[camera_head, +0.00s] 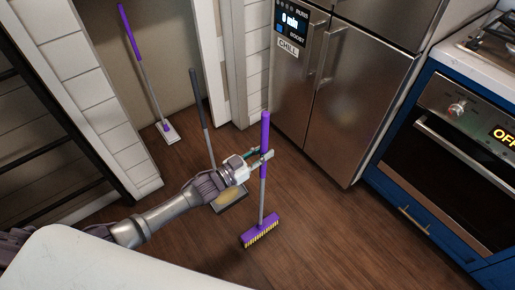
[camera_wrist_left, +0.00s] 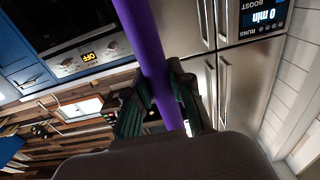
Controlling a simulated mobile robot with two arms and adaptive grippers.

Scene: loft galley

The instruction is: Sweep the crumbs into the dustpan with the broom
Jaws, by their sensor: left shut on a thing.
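The broom has a purple and grey handle (camera_head: 264,133) and a purple head with yellow bristles (camera_head: 261,231). It stands nearly upright, its bristles at the wood floor. My left gripper (camera_head: 264,155) is shut on the upper handle; the left wrist view shows the purple handle (camera_wrist_left: 152,62) between its fingers (camera_wrist_left: 160,105). The dustpan has a long dark handle (camera_head: 202,110) and a grey pan (camera_head: 233,206) on the floor, left of the broom head and partly hidden by my left arm. A yellowish patch shows at the pan; I cannot tell whether it is crumbs. My right gripper is out of view.
A purple-handled mop (camera_head: 148,83) leans in the alcove at the back left. A steel fridge (camera_head: 340,100) and a blue oven unit (camera_head: 440,150) stand to the right. A white countertop (camera_head: 110,265) fills the lower left. Floor right of the broom is clear.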

